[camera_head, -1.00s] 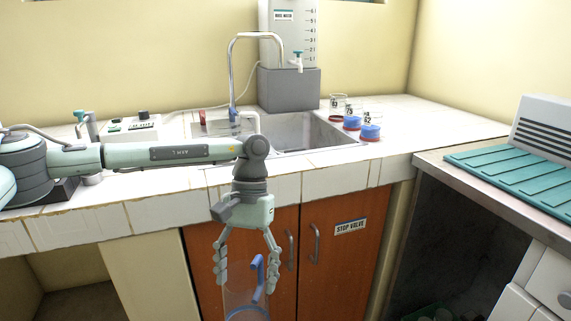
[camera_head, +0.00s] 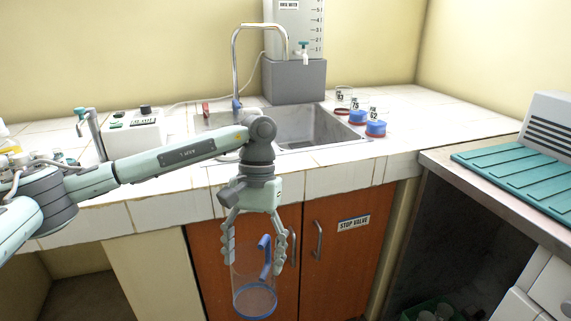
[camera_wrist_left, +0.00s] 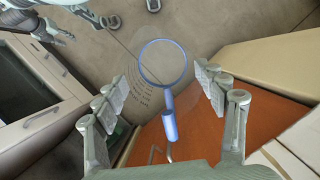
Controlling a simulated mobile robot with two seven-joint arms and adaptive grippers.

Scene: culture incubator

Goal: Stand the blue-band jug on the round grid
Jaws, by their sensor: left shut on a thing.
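The blue-band jug (camera_head: 254,298) is a clear cylinder with a blue band low down and a blue handle. It hangs upright in front of the orange cabinet doors, below counter height. My left gripper (camera_head: 253,260) points down and is shut on the jug, its fingers at both sides of the wall. The left wrist view looks down through the jug (camera_wrist_left: 163,63), with its blue ring and handle between the fingers (camera_wrist_left: 160,95). I cannot make out the round grid. Grey-green parts at the left wrist view's upper left may be my right gripper, too unclear to judge.
The white tiled counter (camera_head: 330,180) has a front edge above the jug. A bench with a teal ribbed mat (camera_head: 510,165) stands at right.

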